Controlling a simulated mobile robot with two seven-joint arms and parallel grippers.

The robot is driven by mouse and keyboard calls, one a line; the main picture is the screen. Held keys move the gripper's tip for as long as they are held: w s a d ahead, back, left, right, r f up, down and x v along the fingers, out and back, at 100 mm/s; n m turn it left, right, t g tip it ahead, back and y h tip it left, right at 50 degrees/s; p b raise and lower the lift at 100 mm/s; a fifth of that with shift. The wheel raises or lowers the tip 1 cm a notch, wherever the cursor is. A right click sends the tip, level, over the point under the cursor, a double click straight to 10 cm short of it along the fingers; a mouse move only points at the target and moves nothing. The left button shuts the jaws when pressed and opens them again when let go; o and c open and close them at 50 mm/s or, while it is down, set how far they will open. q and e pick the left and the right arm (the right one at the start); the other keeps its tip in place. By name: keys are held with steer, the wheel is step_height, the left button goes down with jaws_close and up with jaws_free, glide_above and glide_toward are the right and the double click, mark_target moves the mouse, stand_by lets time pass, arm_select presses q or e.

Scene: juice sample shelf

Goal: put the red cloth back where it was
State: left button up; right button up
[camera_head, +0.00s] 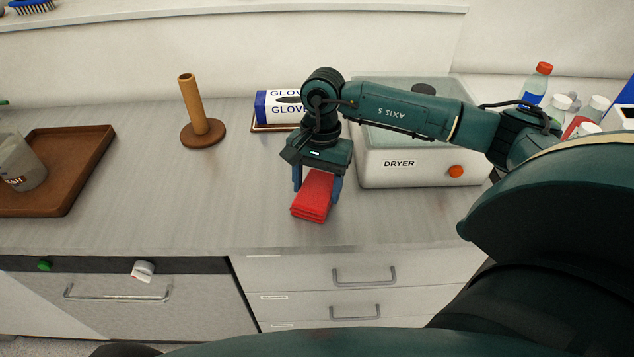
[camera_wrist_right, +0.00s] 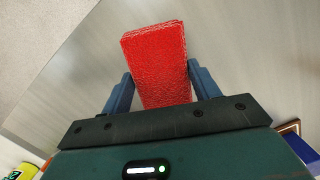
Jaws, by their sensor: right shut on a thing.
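The red cloth (camera_head: 313,198) is a folded, block-like bundle near the front of the grey counter, left of the dryer. My right gripper (camera_head: 317,186) comes down over it and is shut on it, with a blue finger on each side. In the right wrist view the cloth (camera_wrist_right: 157,62) sticks out between the two fingers of the gripper (camera_wrist_right: 162,88). I cannot tell whether the cloth touches the counter or hangs just above it. My left gripper is not in view.
The dryer (camera_head: 412,172) stands right of the cloth. A glove box (camera_head: 275,107) is behind it. A wooden peg on a round base (camera_head: 203,130) stands further left. A brown tray (camera_head: 75,170) holds a cup (camera_head: 20,165). Bottles (camera_head: 537,85) stand at the right. The counter between tray and cloth is clear.

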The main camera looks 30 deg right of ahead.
mark_target(320, 182)
steer(key=o, duration=0.9)
steer(key=shift+f, duration=0.1)
steer(key=shift+o, duration=0.2)
steer(key=shift+r+p, duration=0.35)
steer(key=shift+p, duration=0.05)
step_height(320, 182, up, 12)
steer(key=w+d+b, duration=0.1)
steer(key=b, duration=0.1)
steer(key=shift+d+f, duration=0.2)
steer(key=shift+d, duration=0.05)
